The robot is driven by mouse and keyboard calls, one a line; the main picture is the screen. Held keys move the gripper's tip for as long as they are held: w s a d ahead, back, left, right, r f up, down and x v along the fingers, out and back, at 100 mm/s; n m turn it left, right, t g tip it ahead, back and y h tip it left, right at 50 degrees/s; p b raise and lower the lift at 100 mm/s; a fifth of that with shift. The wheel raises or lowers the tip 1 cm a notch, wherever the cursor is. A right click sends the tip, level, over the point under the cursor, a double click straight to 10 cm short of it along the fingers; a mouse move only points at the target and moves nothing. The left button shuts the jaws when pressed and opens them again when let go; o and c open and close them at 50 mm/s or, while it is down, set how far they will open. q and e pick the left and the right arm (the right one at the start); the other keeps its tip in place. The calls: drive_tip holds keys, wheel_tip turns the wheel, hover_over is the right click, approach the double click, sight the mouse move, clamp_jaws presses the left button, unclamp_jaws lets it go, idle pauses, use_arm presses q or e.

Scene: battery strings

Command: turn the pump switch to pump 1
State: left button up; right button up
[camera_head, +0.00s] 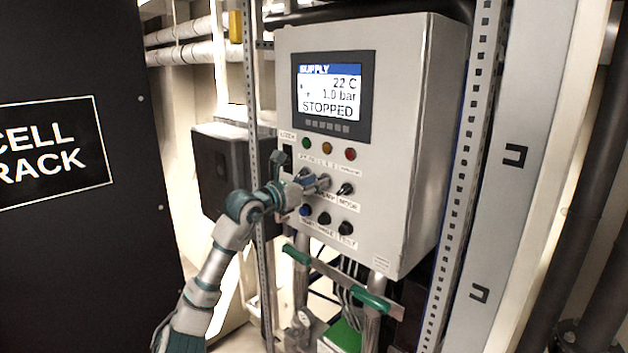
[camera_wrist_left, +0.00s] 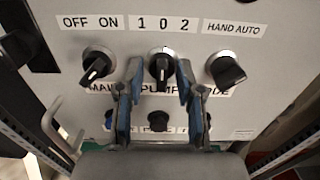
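The pump switch (camera_wrist_left: 161,67) is a black rotary knob with a light pointer line, below the label "1 0 2" in the left wrist view. Its pointer looks upright, towards 0. My left gripper (camera_wrist_left: 159,78) is open, with one blue-padded finger on each side of the knob. I cannot tell whether the fingers touch it. In the head view my left gripper (camera_head: 318,183) is at the control panel (camera_head: 385,120) and largely hides the pump switch. The display (camera_head: 331,92) reads "SUPPLY, 22 C, 1.0 bar, STOPPED". My right gripper is not in view.
The main switch (camera_wrist_left: 97,67), labelled OFF ON, is left of the pump switch, and the mode switch (camera_wrist_left: 227,70), labelled HAND AUTO, is right. Several buttons sit below the switches. A green-ended handle bar (camera_head: 340,280) and pipes are under the cabinet. A black rack (camera_head: 75,250) stands left.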

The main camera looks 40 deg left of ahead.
use_arm(q)
clamp_jaws()
drive_tip(key=shift+n, duration=0.3)
drive_tip(key=n, duration=0.8)
drive_tip(key=shift+a, duration=0.25)
drive_tip(key=shift+n, duration=0.3)
drive_tip(key=shift+s, duration=0.1)
drive_tip(key=shift+c, duration=0.2)
unclamp_jaws()
drive_tip(key=shift+o, duration=0.2)
drive_tip(key=shift+a+f, duration=0.1)
drive_tip(key=shift+a, duration=0.05)
